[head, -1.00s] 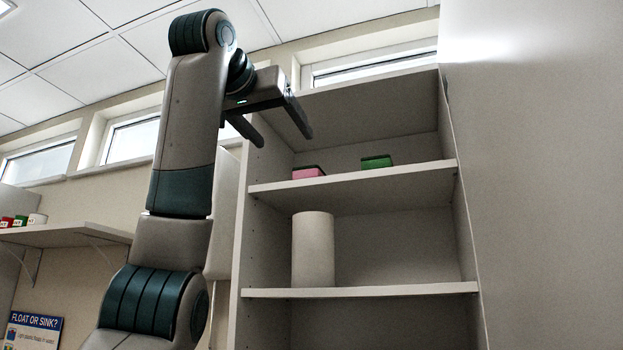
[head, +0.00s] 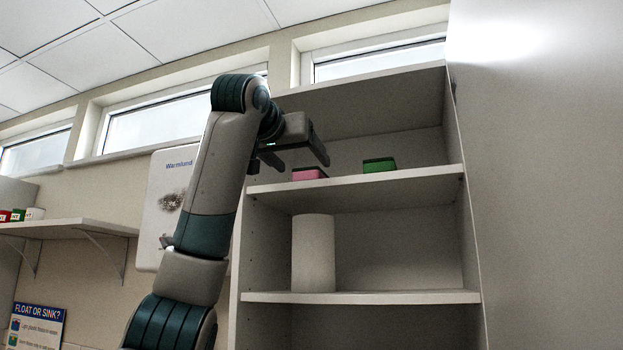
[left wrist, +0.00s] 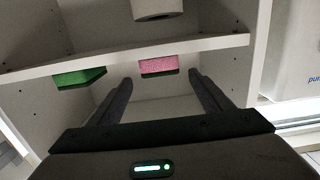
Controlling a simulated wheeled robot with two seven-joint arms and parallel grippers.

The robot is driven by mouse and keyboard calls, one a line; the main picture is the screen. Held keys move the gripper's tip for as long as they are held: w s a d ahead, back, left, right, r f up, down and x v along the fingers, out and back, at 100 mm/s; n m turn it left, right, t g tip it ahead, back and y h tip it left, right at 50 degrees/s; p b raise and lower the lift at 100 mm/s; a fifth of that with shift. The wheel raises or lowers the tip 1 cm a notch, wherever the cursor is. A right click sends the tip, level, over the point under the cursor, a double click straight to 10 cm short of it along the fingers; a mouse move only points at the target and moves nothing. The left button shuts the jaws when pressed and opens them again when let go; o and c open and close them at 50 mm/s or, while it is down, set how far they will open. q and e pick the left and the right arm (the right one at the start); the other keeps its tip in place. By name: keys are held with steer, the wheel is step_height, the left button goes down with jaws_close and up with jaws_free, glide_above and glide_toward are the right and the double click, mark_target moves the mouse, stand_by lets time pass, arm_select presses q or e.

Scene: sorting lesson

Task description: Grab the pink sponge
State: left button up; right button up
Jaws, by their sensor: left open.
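The pink sponge (head: 309,173), with a dark layer on one face, lies on the upper shelf (head: 370,179) of the cabinet, near its left side. It also shows in the left wrist view (left wrist: 158,65), between my fingers' directions and beyond their tips. My left gripper (head: 303,164) is open and empty, close to the sponge in the head view; it also shows in the left wrist view (left wrist: 160,85). A gap to the sponge seems to remain. My right gripper is not in view.
A green sponge (head: 379,164) lies on the same shelf to the right of the pink one. A white paper roll (head: 313,252) stands on the shelf below. The cabinet's upper board and left wall (head: 250,235) bound the space around the gripper.

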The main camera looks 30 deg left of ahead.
mark_target(307, 170)
arm_select(q)
steer(key=p+x, duration=0.3)
steer(key=shift+w+a+r, duration=0.1)
steer(key=shift+p+x, duration=0.8)
steer(key=shift+x, duration=0.25)
steer(key=shift+f, duration=0.25)
steer(key=c, duration=1.1)
